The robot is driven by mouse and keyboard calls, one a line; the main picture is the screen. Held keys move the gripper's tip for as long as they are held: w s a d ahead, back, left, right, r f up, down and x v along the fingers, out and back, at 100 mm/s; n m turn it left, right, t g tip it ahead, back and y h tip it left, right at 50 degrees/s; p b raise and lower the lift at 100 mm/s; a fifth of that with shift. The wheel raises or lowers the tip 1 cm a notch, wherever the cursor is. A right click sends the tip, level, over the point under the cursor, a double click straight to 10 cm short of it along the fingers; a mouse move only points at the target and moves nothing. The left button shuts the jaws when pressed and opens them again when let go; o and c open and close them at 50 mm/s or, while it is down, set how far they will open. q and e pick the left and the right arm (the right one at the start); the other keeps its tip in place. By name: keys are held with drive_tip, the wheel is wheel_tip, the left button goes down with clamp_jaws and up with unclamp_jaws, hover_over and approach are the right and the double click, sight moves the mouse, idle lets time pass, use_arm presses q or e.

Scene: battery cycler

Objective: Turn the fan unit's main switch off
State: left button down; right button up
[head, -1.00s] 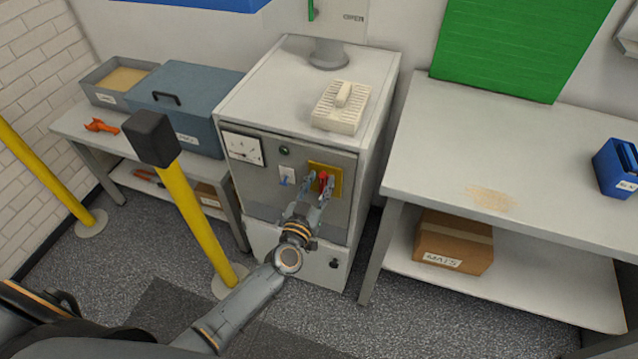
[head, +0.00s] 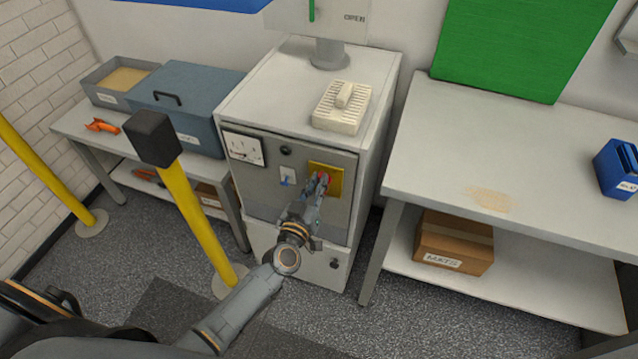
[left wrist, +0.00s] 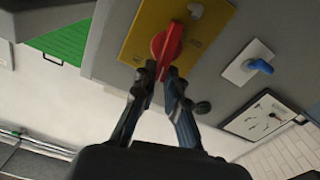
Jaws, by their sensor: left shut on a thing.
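The fan unit is a white cabinet (head: 294,85) with a grey front panel. On the panel is a yellow plate (head: 337,181) with the red main switch handle (head: 324,177). The left wrist view shows the red handle (left wrist: 167,43) close up on its yellow plate (left wrist: 142,25). My left gripper (head: 319,186) is shut on the red handle, with one fingertip on each side of its end; the fingers partly hide it in the head view. A small round lamp (head: 286,151) on the panel looks dark. My right gripper is not in view.
Left of the switch sit a small blue toggle (head: 287,180) and a dial gauge (head: 243,148). A yellow post with a black top (head: 153,138) stands in front, left of the cabinet. A workbench (head: 560,150) stands at the right.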

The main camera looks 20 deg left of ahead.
use_arm(q)
drive_tip(key=shift+a+f+n+b, duration=0.4)
drive_tip(key=shift+n+b, duration=0.4)
drive_tip(key=shift+n, duration=1.75)
drive_tip(key=shift+a+f+n+b, duration=0.35)
drive_tip(key=shift+n+b, duration=0.5)
drive_tip(key=shift+n, duration=1.65)
drive_tip(key=shift+a+f+n+b, duration=0.25)
drive_tip(key=shift+f+n+b, duration=0.4)
drive_tip(key=shift+n, duration=1.9)
drive_tip(key=shift+r, duration=0.1)
drive_tip(key=c, duration=1.4)
unclamp_jaws()
drive_tip(key=s, duration=1.2)
drive_tip(key=shift+a, duration=0.2)
